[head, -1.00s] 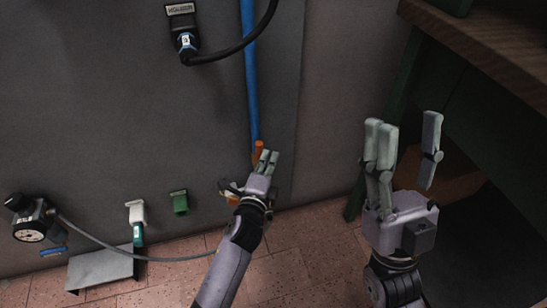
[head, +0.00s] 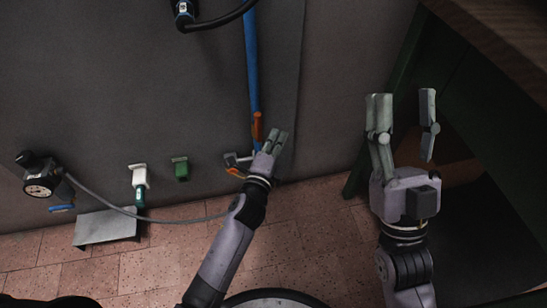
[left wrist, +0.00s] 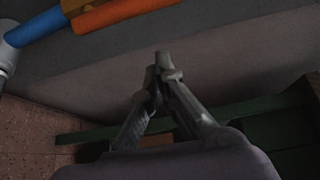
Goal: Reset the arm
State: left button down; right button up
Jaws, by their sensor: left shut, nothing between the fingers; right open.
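My left gripper (head: 280,139) is shut and empty, close to the grey panel wall. It is just right of an orange lever or fitting (head: 258,126) at the lower end of a blue pipe (head: 251,70). In the left wrist view its fingertips (left wrist: 160,62) meet with nothing between them, and the orange part (left wrist: 120,12) and blue pipe (left wrist: 48,20) lie apart from them at the top. My right gripper (head: 404,110) is open and empty, fingers upward, in front of the green bench.
A gauge (head: 40,186) with a grey hose, a white connector (head: 139,178), a green socket (head: 181,168) and a metal shelf (head: 105,226) are along the lower wall. A wooden-topped green bench (head: 500,35) stands at right. Tiled floor is open below.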

pick_arm(q)
jog(key=v, duration=0.7)
jog(key=shift+p, duration=0.45)
pick_arm(e)
jog(key=w+f+g+h, duration=0.1)
jog(key=w+f+g, duration=0.1)
jog(key=w+f, duration=0.1)
jog(key=shift+w+a+f+g, duration=0.1)
jog(key=shift+f+g, duration=0.05)
jog(key=shift+g, duration=0.15)
